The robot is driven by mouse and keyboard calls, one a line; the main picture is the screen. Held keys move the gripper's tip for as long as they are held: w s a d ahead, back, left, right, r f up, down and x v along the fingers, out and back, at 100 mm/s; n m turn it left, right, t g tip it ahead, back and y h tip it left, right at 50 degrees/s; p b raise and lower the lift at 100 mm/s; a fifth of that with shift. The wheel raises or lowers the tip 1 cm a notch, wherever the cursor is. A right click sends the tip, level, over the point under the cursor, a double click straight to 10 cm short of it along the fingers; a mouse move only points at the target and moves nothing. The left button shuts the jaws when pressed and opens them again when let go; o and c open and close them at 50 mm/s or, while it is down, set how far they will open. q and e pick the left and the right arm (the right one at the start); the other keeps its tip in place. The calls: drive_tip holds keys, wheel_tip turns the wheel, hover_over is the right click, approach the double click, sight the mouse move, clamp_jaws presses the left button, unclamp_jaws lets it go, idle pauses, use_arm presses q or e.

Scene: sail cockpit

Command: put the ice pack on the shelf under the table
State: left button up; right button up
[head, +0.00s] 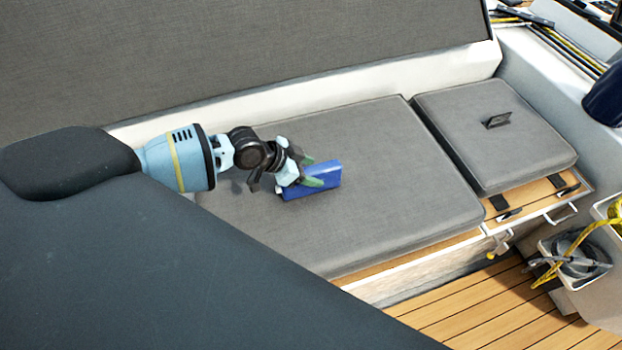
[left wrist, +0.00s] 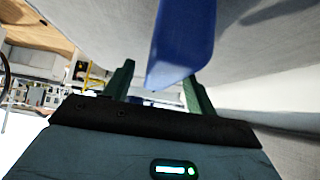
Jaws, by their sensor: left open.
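The blue ice pack (head: 318,180) lies on the grey seat cushion in the head view. My left gripper (head: 316,174) is at it, with one green finger on either side of its near end. In the left wrist view the ice pack (left wrist: 184,45) reaches in between the two green fingers (left wrist: 158,92). The left gripper is open, with a gap showing between the ice pack and the left finger. The right gripper is not in view.
The long seat cushion (head: 400,190) has free room around the ice pack. A smaller cushion (head: 490,140) with a dark tab adjoins it on the right. A tall grey backrest (head: 250,50) rises behind. A bin with coiled rope (head: 580,255) stands at the lower right.

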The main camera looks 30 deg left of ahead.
use_arm(q)
drive_tip(key=shift+w+d+f, duration=0.2)
drive_tip(key=shift+f, duration=0.1)
drive_tip(key=c, duration=1.2)
drive_tip(key=shift+r, duration=0.1)
clamp_jaws()
drive_tip(key=shift+r, duration=0.3)
drive_tip(key=r, duration=0.3)
drive_tip(key=shift+s+d, duration=0.1)
drive_tip(key=shift+s, duration=0.15)
drive_tip(key=s+d+p, duration=0.1)
drive_tip(key=s+d, duration=0.2)
drive_tip(key=s, duration=0.4)
drive_tip(key=s+d+r+p, duration=0.1)
drive_tip(key=s+d, duration=0.3)
drive_tip(key=s, duration=0.2)
drive_tip(key=shift+s+r, duration=0.2)
drive_tip(key=shift+s, duration=0.15)
